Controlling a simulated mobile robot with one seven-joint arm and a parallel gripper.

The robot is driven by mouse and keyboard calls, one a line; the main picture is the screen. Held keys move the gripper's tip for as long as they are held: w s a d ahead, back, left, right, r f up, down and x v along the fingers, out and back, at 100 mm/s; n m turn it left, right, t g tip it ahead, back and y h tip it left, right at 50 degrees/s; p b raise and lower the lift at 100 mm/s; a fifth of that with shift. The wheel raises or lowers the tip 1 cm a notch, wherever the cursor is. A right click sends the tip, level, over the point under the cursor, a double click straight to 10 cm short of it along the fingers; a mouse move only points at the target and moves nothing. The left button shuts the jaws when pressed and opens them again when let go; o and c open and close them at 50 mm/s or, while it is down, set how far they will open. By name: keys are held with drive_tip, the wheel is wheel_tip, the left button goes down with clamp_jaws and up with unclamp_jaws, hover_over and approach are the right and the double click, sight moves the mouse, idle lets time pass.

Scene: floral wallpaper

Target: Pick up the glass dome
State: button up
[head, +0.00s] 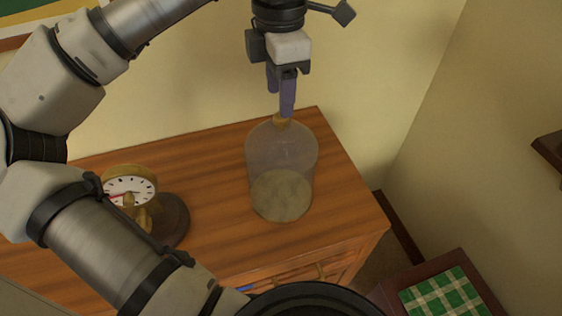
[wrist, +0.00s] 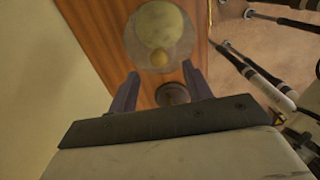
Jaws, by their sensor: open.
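The glass dome (head: 281,155) stands upright on the wooden cabinet top, near its right end. It is clear, with a small tan knob on top and a greenish disc showing at its bottom. In the wrist view the dome (wrist: 182,40) lies beyond the fingertips, with its knob (wrist: 159,59) toward me. My gripper (head: 287,110) points down directly above the dome, its fingertips close to the knob. In the wrist view my gripper (wrist: 160,82) has its two fingers apart with the knob between and beyond them. Whether a finger touches the knob I cannot tell.
A gold clock (head: 130,188) on a dark round base stands left of the dome on the cabinet top (head: 220,215). A wall is close behind the cabinet. A dark stand with a green checked cloth (head: 445,293) is at lower right.

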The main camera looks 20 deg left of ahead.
wheel_tip(320, 180, down, 4)
drive_tip(key=shift+w+f+b, duration=0.1)
drive_tip(key=shift+b, duration=0.95)
drive_tip(key=shift+c, duration=0.2)
clamp_jaws()
